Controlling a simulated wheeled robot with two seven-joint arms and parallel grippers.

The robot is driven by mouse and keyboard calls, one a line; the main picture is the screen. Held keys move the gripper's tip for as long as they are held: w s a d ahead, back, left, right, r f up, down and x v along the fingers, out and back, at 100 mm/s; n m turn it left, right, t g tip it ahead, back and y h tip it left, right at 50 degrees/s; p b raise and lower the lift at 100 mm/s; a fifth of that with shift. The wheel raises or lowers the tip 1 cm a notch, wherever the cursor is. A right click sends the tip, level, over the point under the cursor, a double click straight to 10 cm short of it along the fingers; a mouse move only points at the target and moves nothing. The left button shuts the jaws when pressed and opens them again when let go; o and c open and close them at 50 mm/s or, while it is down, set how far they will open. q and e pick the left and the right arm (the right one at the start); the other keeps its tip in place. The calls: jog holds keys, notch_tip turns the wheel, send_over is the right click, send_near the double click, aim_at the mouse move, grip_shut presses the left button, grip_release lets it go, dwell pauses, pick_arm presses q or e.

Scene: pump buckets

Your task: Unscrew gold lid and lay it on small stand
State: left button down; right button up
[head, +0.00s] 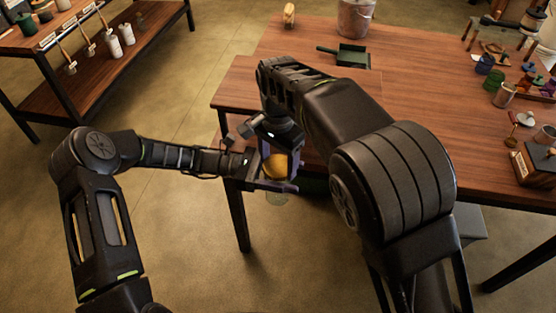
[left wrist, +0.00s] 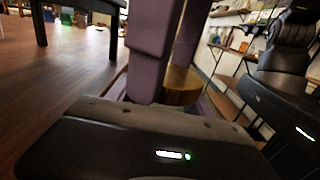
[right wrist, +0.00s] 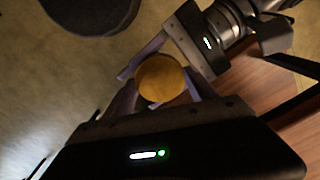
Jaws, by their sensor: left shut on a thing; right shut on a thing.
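The gold lid (head: 275,168) is round and sits between my two grippers, off the table's front left corner. Its flat top faces the camera in the right wrist view (right wrist: 160,79), and part of its side shows in the left wrist view (left wrist: 182,86). My right gripper (head: 281,157) reaches down from above and is shut on the lid. My left gripper (head: 279,180) comes in from the left and is shut at the lid's level or just below. What it grips is mostly hidden; a faint pale glassy shape (head: 277,199) shows underneath. I cannot tell which thing is the small stand.
The wooden table (head: 425,110) carries a green dustpan (head: 345,54), a metal bucket (head: 355,17) and, at right, several small pots and a wooden block (head: 535,164). A shelf (head: 105,75) stands at upper left. Open floor lies left of the table.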

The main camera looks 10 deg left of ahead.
jog(key=o, duration=1.5)
jog(key=shift+o, duration=0.2)
jog(key=shift+a+r, duration=0.1)
jog(key=shift+r, duration=0.05)
jog(key=shift+r, duration=2.15)
